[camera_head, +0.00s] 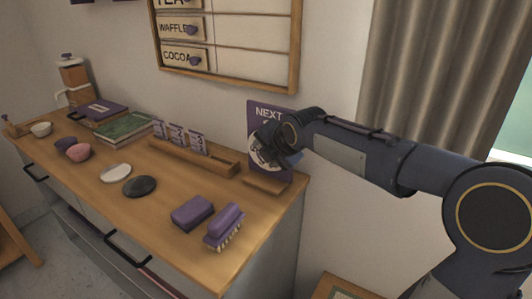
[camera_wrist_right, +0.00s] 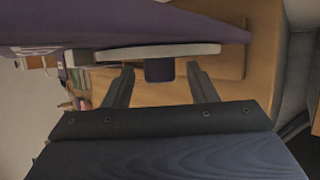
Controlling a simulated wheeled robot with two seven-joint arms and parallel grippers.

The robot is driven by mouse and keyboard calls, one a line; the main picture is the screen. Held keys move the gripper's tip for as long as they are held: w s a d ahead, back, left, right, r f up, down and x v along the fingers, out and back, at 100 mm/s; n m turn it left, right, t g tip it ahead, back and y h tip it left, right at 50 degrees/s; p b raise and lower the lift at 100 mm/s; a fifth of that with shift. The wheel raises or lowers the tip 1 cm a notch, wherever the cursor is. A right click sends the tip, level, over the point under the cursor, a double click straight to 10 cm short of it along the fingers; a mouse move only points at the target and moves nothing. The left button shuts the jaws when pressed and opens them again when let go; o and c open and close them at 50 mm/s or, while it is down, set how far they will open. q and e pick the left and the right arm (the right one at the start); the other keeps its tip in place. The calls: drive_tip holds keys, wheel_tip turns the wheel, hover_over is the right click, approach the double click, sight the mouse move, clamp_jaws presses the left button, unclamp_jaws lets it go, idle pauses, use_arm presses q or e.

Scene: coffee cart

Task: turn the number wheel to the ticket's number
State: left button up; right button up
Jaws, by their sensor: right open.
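A purple board marked NEXT (camera_head: 265,108) stands upright at the right end of the cart. Its pale number wheel (camera_head: 253,153) is partly hidden by my right gripper (camera_head: 287,153), which is in front of it. In the right wrist view, the wheel (camera_wrist_right: 120,54) shows edge-on below the purple board (camera_wrist_right: 110,25). A dark tab (camera_wrist_right: 159,70) on the wheel sits between the spread fingertips of my right gripper (camera_wrist_right: 160,78), with gaps on both sides. The wheel's number is hidden. Purple tickets (camera_head: 178,133) stand in a wooden rack (camera_head: 222,164); their numbers are too small to read surely. My left gripper is not in view.
A purple block (camera_head: 192,213) and a purple brush (camera_head: 224,227) lie at the cart's front right. A white disc (camera_head: 115,173), a dark disc (camera_head: 139,187), bowls (camera_head: 78,152) and a green book (camera_head: 124,127) are further left. A menu board (camera_head: 230,65) hangs behind.

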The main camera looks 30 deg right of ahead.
drive_tip(key=v, duration=0.7)
drive_tip(key=shift+r+p, duration=0.15)
drive_tip(key=shift+p, duration=0.15)
drive_tip(key=shift+s, duration=0.15)
